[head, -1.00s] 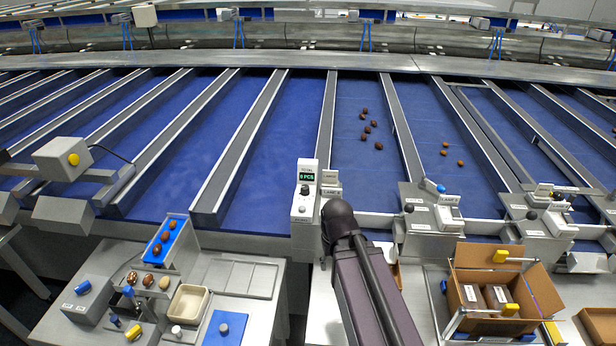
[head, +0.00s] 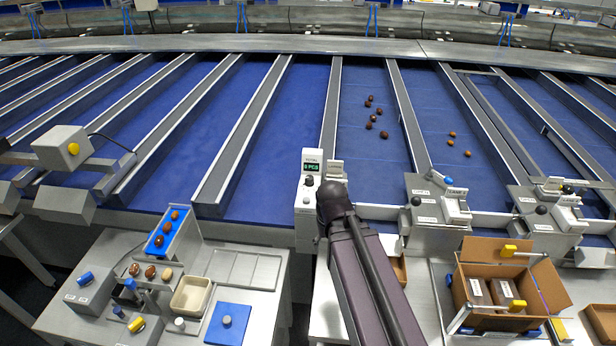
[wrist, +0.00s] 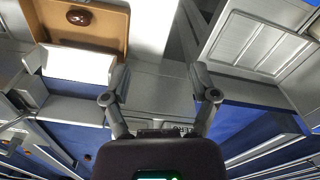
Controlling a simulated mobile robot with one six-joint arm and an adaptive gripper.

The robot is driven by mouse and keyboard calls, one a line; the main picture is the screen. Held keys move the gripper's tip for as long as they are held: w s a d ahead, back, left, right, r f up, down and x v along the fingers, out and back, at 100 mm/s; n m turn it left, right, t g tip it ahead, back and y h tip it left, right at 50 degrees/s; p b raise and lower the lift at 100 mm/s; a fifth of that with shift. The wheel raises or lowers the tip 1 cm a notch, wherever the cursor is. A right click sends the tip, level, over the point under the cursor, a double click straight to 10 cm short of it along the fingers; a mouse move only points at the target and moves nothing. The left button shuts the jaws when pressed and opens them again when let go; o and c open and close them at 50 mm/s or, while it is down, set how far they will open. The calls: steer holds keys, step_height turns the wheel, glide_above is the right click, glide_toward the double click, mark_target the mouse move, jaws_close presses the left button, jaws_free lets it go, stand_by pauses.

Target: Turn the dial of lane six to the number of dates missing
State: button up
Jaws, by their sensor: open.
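A white post (head: 305,220) with a green-lit counter (head: 314,166) and a black dial knob (head: 309,181) stands at the lane front, in the head view. The counter's digit is too small to read surely. The lane behind it holds several dark dates (head: 376,115). A sign marked LANE (head: 457,192) is on the grey unit to the right; its number is unclear. My arm's end covers the area just right of the post, and my gripper is hidden there. In the wrist view my gripper (wrist: 159,78) is open, its two fingers apart with nothing between them.
A few orange-brown dates (head: 452,141) lie in the lane to the right. A cardboard box (head: 480,318) stands right of my arm. A worktable at left holds a blue tray (head: 165,240) with dates, a beige bin (head: 190,295) and knobs. The wrist view shows a brown tray (wrist: 112,25) with one dark date.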

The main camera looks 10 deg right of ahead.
steer(key=w+r+m+p, duration=0.4)
steer(key=w+m, duration=0.1)
steer(key=w, duration=0.3)
steer(key=w+r+m+p, duration=0.4)
steer(key=w, duration=0.3)
step_height(320, 180, up, 7)
steer(key=m+p, duration=0.7)
steer(key=m, duration=0.2)
glide_above(309, 177)
steer(key=shift+f, duration=0.1)
step_height(309, 177, down, 14)
steer(key=b, duration=1.4)
steer(key=shift+r, duration=0.2)
